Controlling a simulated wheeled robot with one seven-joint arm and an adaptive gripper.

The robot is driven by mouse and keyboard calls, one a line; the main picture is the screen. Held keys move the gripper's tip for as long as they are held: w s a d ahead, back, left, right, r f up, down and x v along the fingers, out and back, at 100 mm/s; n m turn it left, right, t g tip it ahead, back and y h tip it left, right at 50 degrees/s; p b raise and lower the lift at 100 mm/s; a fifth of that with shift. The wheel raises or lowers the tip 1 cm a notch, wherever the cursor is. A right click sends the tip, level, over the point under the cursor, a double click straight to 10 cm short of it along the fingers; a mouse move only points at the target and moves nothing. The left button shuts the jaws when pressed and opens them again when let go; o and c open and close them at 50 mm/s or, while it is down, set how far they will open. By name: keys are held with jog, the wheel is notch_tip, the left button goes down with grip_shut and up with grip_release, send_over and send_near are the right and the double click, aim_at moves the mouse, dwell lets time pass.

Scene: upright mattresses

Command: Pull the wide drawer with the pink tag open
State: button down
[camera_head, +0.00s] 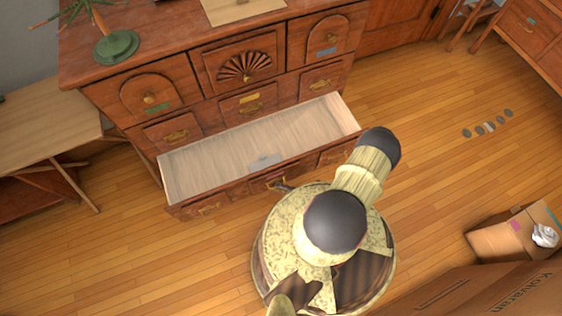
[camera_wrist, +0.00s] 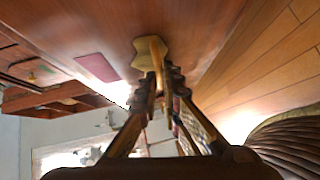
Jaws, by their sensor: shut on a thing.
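The wide drawer (camera_head: 262,148) at the bottom of the wooden cabinet stands well out, its pale inside showing in the head view. In the wrist view its reddish front (camera_wrist: 75,28) fills the top, with a pink tag (camera_wrist: 97,67) left of a brass handle (camera_wrist: 143,48). My gripper (camera_wrist: 164,82) is shut on this handle. In the head view my gripper (camera_head: 281,186) is at the middle of the drawer front, partly hidden by my arm. The pink tag does not show there.
A small grey flat thing (camera_head: 265,161) lies in the drawer. Smaller drawers with green, yellow and blue tags are above it. A wooden table (camera_head: 40,118) stands at left. A cardboard box (camera_head: 497,240) is at lower right. The wooden floor (camera_head: 430,150) at right is mostly clear.

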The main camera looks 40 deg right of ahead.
jog(key=shift+d, duration=0.1)
jog(key=c, duration=2)
grip_release()
jog(key=shift+v, duration=5.95)
